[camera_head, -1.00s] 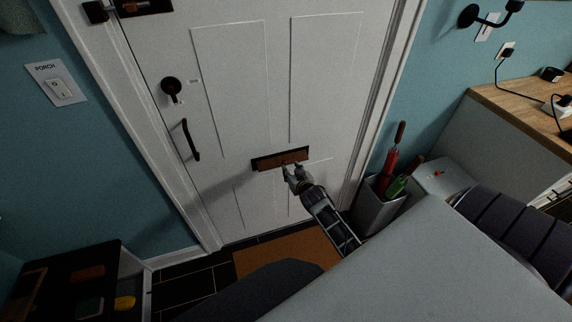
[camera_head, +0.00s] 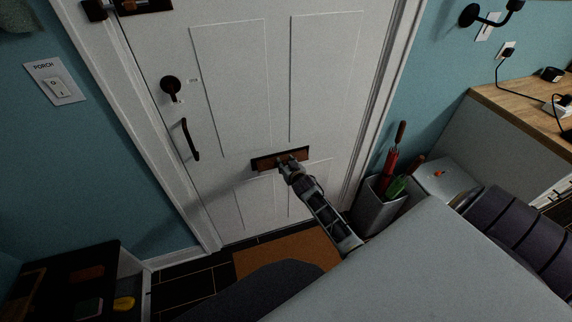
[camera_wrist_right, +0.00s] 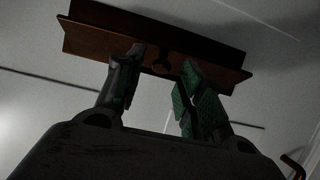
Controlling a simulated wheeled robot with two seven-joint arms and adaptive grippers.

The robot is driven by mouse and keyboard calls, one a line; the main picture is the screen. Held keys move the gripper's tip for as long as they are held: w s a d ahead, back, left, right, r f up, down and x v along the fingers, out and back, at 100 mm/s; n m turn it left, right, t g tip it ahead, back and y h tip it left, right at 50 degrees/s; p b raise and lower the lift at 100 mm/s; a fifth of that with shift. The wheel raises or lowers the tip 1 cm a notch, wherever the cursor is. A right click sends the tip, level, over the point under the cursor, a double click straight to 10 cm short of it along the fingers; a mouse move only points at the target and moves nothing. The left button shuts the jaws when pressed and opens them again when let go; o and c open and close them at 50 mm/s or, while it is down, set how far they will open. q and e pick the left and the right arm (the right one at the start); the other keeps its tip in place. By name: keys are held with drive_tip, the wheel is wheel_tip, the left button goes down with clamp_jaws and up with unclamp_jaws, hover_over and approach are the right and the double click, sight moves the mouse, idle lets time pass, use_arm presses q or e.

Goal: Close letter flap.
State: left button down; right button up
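The letter flap (camera_head: 265,164) is a brown plate in a dark frame, low in the middle of the white door (camera_head: 228,90). In the right wrist view the flap (camera_wrist_right: 90,42) stands out at an angle from its frame, with a small knob-like part at its middle. My right gripper (camera_head: 284,160) is at the flap's middle, partly covering it in the head view. In the wrist view its two fingers (camera_wrist_right: 160,80) are apart, with green pads and nothing between them. The tips overlap the flap's edge; I cannot tell whether they touch it. My left gripper is not in view.
A grey bin (camera_head: 378,207) with umbrellas stands right of the door. A brown mat (camera_head: 290,252) lies on the dark floor. A dark door handle (camera_head: 190,140) is left of the flap. A dark-topped cabinet (camera_head: 60,285) is at lower left, and a wooden counter (camera_head: 520,110) is at right.

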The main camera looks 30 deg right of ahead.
drive_tip(key=shift+w, duration=0.1)
drive_tip(key=shift+c, duration=0.3)
clamp_jaws()
drive_tip(key=shift+f, duration=0.15)
